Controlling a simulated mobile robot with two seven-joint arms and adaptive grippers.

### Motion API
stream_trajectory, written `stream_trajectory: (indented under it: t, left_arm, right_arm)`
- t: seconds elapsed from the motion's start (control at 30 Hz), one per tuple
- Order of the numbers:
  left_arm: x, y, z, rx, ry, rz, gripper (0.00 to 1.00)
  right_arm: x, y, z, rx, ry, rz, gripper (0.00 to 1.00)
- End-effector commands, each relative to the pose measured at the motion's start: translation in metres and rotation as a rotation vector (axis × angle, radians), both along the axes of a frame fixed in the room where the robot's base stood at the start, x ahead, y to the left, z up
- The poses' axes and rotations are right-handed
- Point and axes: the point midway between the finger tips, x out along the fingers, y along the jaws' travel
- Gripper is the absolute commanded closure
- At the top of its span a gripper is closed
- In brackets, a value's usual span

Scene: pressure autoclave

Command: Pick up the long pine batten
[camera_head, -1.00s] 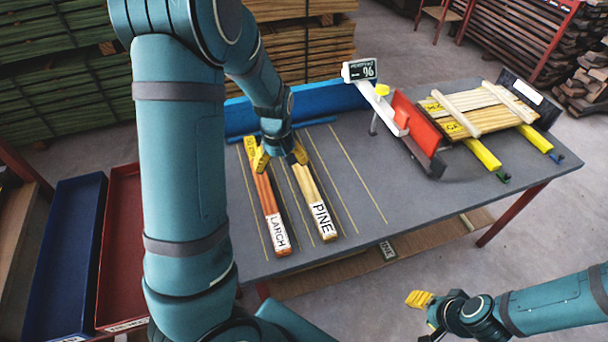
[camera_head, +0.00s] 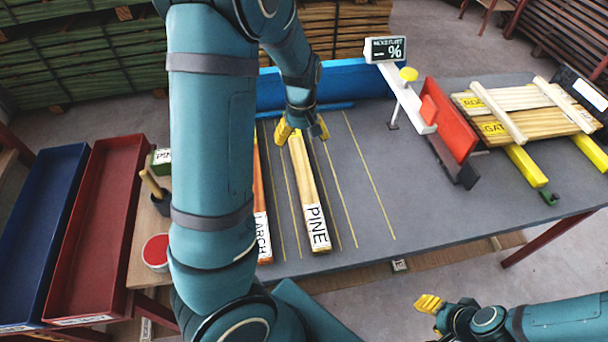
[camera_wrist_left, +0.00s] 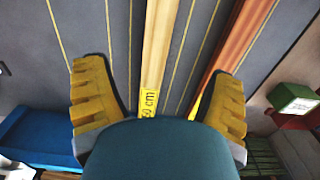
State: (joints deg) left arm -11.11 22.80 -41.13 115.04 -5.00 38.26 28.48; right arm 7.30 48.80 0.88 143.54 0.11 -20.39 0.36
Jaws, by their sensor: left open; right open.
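The long pine batten (camera_head: 308,200), pale wood with a white PINE label at its near end, lies on the grey table between thin yellow lines. My left gripper (camera_head: 303,130) is open over the batten's far end. In the left wrist view the pine batten (camera_wrist_left: 155,50) runs between the two yellow fingers (camera_wrist_left: 158,100), with a yellow cm label on it. The reddish larch batten (camera_head: 262,215) lies to the left, partly hidden by my left arm; it also shows in the left wrist view (camera_wrist_left: 230,55). My right gripper (camera_head: 430,304) is open and empty in front of the table.
A red fence (camera_head: 452,120), a meter with a % display (camera_head: 385,49) and a stack of pale boards (camera_head: 525,105) are on the table's right. Blue (camera_head: 40,230) and red (camera_head: 95,220) trays stand at left. The table right of the pine batten is bare.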

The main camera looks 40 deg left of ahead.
Motion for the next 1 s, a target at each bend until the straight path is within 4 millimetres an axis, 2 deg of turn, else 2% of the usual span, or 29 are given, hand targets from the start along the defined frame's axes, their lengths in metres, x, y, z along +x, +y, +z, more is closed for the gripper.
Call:
stream_trajectory:
  t: [0.33,0.43,0.73,1.0]
  left_arm:
    - [-0.001,0.001,-0.064,0.000,0.004,0.002,0.16]
    - [0.000,0.000,-0.075,-0.001,0.003,0.001,0.16]
    - [0.001,0.001,-0.092,0.000,0.003,0.001,0.16]
    - [0.004,0.002,-0.130,0.000,0.003,0.001,0.16]
  right_arm:
    - [-0.005,0.001,-0.019,0.003,0.011,0.010,0.53]
    - [-0.005,0.001,-0.022,0.003,0.010,0.009,0.53]
    - [-0.004,0.001,-0.028,0.003,0.008,0.010,0.53]
    - [-0.001,0.000,-0.042,0.001,0.001,0.008,0.53]
